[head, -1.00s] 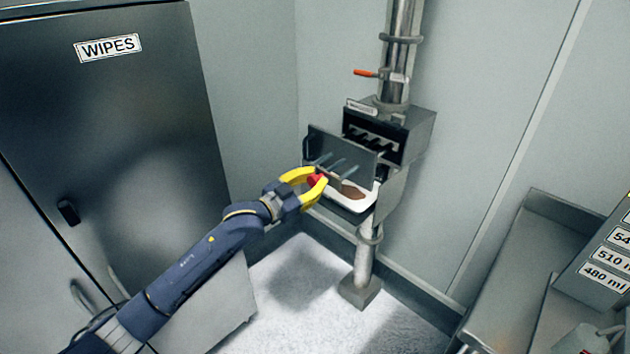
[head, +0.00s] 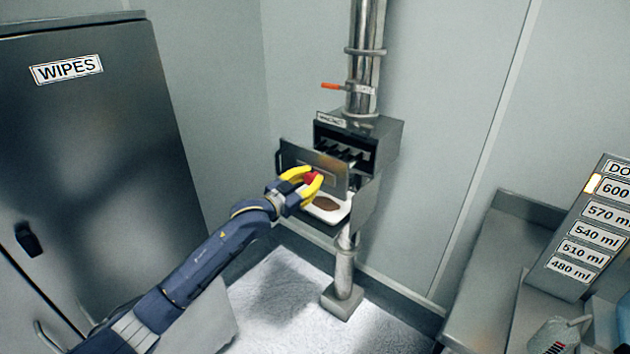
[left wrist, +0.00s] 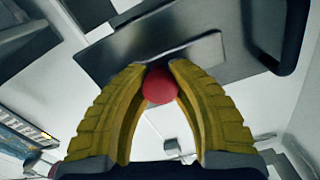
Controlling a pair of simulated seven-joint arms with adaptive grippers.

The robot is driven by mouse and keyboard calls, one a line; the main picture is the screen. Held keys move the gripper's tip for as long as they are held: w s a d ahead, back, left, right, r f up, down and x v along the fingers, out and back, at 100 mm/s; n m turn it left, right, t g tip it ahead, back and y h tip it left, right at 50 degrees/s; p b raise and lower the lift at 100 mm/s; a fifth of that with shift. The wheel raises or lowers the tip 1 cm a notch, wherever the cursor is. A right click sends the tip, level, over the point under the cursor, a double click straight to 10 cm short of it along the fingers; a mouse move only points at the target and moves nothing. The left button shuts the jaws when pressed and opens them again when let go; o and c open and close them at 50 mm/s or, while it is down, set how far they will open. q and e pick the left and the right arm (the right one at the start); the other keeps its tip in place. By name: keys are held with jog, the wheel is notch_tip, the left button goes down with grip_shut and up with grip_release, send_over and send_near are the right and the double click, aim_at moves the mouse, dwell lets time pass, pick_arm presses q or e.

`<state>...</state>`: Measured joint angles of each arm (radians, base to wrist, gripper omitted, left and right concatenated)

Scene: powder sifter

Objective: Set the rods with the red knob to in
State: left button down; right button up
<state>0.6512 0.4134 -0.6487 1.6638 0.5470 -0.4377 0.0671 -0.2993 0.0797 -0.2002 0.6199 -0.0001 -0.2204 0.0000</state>
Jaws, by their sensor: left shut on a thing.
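The red knob (head: 313,178) sits at the front of the sifter's dark panel (head: 336,168). My left gripper (head: 309,183) is shut on it, with yellow fingers on both sides. In the left wrist view the red knob (left wrist: 159,86) shows between the fingertips, in front of a metal plate. Several dark rods (head: 340,151) show between the panel and the open front of the metal housing (head: 385,142). The panel stands out from the housing. My right gripper is not in view.
A white tray (head: 330,215) with brown powder sits below the panel. An orange-handled valve (head: 333,86) is on the pipe above. A dark WIPES cabinet (head: 90,160) stands at left, and a metal bench (head: 490,270) with a volume sign (head: 595,235) at right.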

pick_arm(q)
jog(key=c, duration=1)
grip_release()
jog(key=shift+s, duration=0.1)
jog(key=v, duration=1.2)
